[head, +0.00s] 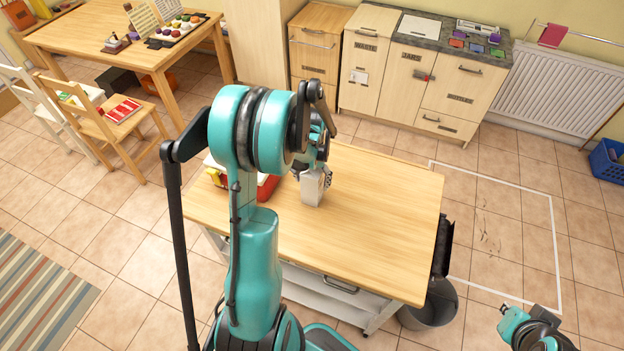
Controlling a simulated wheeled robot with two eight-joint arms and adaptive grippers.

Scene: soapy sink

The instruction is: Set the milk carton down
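The milk carton (312,190) is a small whitish-grey box. It is upright at the middle of the wooden-topped table (380,215). My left gripper (312,172) is around its upper part, with dark fingers on both sides, and appears shut on it. The arm hides part of the gripper. I cannot tell whether the carton's base touches the tabletop or is just above it. My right gripper (504,312) is at the lower right, over the floor and away from the table; its fingers are too small to read.
A red object with a white top (268,186) is partly hidden behind my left arm on the table. The tabletop right of the carton is clear. A grey bucket (432,305) stands by the table's right end. Cabinets (400,75) and a radiator (555,95) line the wall.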

